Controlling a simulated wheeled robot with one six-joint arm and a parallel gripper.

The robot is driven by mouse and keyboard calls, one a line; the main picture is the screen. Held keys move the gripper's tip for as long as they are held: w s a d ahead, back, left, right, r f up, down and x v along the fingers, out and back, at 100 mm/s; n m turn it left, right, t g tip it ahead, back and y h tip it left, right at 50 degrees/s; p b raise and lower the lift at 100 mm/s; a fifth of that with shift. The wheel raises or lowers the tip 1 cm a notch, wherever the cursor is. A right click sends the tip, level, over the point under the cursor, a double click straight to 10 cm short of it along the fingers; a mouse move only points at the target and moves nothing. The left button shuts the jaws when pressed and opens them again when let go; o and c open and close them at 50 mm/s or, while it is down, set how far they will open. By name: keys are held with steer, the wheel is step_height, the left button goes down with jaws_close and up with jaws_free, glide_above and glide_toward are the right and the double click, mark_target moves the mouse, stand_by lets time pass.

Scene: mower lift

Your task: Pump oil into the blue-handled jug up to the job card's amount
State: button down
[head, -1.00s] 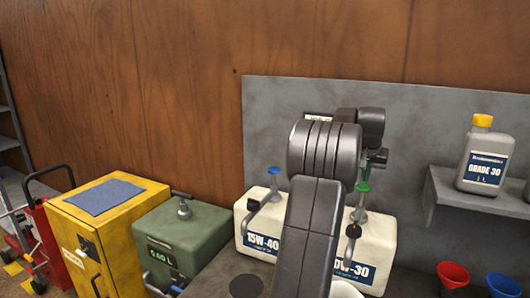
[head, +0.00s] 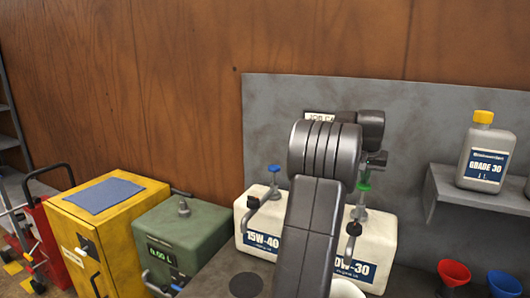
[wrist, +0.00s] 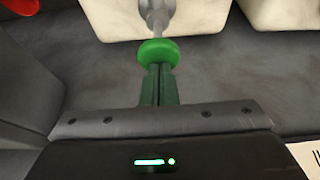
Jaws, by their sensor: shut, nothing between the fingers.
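My gripper (wrist: 160,88) is shut and empty, with its green fingertips at the green pump knob (wrist: 158,52) in the wrist view. Whether they touch it, I cannot tell. In the head view the green knob (head: 364,187) tops the pump on the 0W-30 container (head: 378,255), partly behind my arm. The 15W-40 container (head: 262,240) has a blue-knobbed pump (head: 274,169). The job card (head: 320,116) is mostly hidden by my arm, its amount unreadable. A white rim (head: 345,289) shows at the bottom edge. No blue jug handle is visible.
A green box (head: 185,235) with a small litre display and a yellow cabinet (head: 105,235) stand left. A shelf (head: 475,195) holds a GRADE 30 bottle (head: 484,155). Red (head: 453,274) and blue (head: 503,284) funnels stand at the lower right.

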mark_target(364, 186)
steer(key=shift+f+b, duration=1.1)
steer(key=shift+f, duration=1.25)
steer(key=shift+r+p, duration=1.6)
steer(key=shift+r, duration=1.6)
steer(key=shift+f, duration=0.15)
